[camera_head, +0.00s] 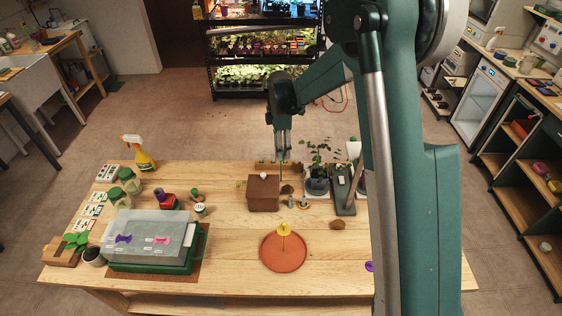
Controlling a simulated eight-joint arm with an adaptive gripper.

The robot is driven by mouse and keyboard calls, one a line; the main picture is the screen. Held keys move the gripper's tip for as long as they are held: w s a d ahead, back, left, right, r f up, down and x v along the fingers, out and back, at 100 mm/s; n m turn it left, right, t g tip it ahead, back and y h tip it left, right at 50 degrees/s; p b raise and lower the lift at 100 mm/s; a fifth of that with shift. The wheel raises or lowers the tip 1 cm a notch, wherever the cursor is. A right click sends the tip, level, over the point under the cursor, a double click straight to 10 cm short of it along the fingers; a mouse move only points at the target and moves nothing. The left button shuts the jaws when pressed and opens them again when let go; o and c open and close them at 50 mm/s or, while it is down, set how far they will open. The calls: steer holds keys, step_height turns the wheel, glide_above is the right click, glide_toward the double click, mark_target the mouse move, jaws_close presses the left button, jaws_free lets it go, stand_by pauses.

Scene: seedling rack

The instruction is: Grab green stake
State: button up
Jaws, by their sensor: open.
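A thin upright green stake (281,167) shows at the back middle of the table, just behind and to the right of a brown box (263,193). It is small here, and I cannot make out what its lower end stands in. My gripper (283,153) points down from above at the table's back edge. Its fingers are open, with the stake's top right at or just below the fingertips. I cannot tell whether the stake is between the fingers or touches them.
A potted plant (318,186) and a dark grey device (343,192) stand close on the right. A terracotta saucer (283,264) with a yellow-topped piece is in front. A lidded tray (150,255), jars and a spray bottle (140,155) are left. My arm hides the table's right side.

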steer(key=shift+f, duration=0.45)
steer(key=shift+f, duration=2.6)
steer(key=shift+c, duration=0.3)
steer(key=c, duration=0.7)
